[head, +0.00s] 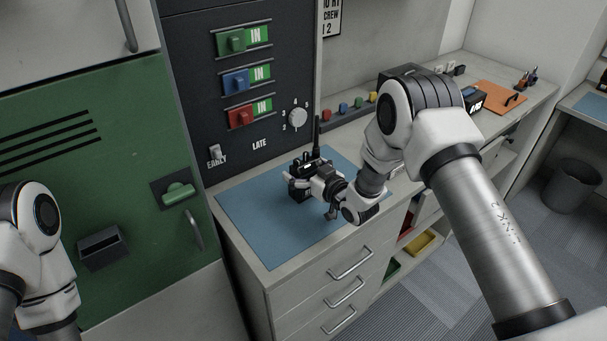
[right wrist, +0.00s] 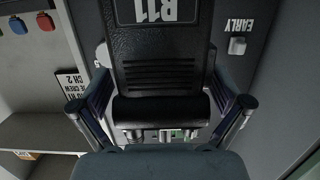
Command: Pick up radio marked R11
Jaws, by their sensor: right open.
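The black radio marked R11 (right wrist: 160,70) fills the middle of the right wrist view, its white label upside down there. In the head view the radio (head: 298,189) stands upright on the blue mat (head: 250,215), its antenna pointing up, partly hidden by my right gripper. My right gripper (head: 304,183) is open, and its fingers (right wrist: 160,108) lie on either side of the radio in the wrist view. I cannot tell whether they touch it. My left arm shows at the left edge, but its gripper is out of view.
A dark panel (head: 285,60) with green, blue and red sliders and a dial stands behind the mat. A green cabinet (head: 120,190) is at left. Farther along the counter are colored pegs, another black device (head: 474,101) and an orange board (head: 500,97). Drawers are below.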

